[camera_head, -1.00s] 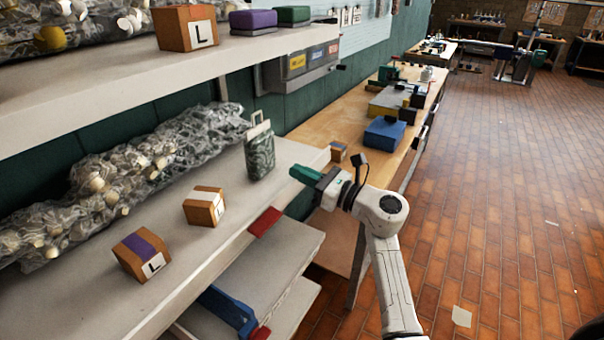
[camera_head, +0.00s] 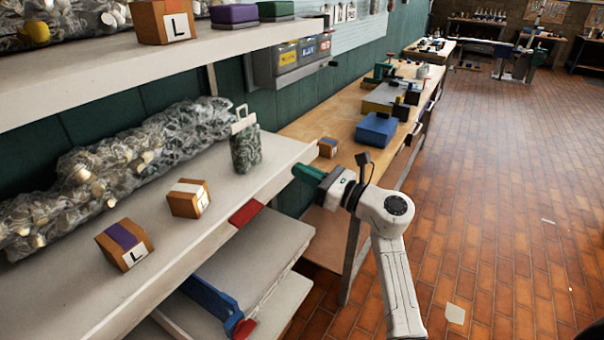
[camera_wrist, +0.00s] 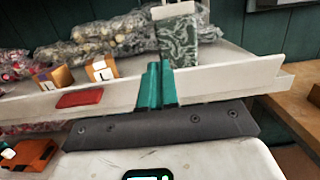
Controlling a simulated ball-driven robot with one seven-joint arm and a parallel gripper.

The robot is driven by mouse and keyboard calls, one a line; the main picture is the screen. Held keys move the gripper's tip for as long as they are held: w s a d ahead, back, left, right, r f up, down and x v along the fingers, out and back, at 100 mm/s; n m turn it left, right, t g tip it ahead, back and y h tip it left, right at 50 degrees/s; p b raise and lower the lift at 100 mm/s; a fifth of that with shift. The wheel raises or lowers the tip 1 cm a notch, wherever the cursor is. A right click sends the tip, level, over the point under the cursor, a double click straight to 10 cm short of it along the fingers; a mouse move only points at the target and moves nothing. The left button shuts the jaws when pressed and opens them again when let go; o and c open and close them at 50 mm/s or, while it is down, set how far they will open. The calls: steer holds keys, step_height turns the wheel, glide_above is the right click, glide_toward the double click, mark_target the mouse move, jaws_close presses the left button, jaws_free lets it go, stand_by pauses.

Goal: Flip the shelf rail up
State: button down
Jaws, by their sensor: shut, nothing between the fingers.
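A blue bar (camera_head: 212,303) with a red end (camera_head: 244,328) lies along the front of the lower shelf; it may be the shelf rail, but I cannot be sure. The white upper shelf edge (camera_head: 205,250) carries a red tab (camera_head: 246,213), also seen in the wrist view (camera_wrist: 79,98). My gripper (camera_head: 300,172) has green fingers shut with nothing between them. It is in front of the shelf's right end, and in the wrist view its fingers (camera_wrist: 155,76) overlap the white edge strip (camera_wrist: 220,80). I cannot tell whether they touch it.
On the shelf stand a patterned green bag (camera_head: 246,150), two brown boxes (camera_head: 189,198) (camera_head: 124,244) and wrapped bundles (camera_head: 120,170). A higher shelf (camera_head: 100,80) hangs above. A wooden bench (camera_head: 340,140) with a blue box (camera_head: 376,129) stands beyond.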

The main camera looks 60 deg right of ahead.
steer(key=s+r, duration=0.4)
steer(key=s, duration=0.3)
steer(key=shift+r, duration=0.25)
steer(key=shift+d, duration=0.1)
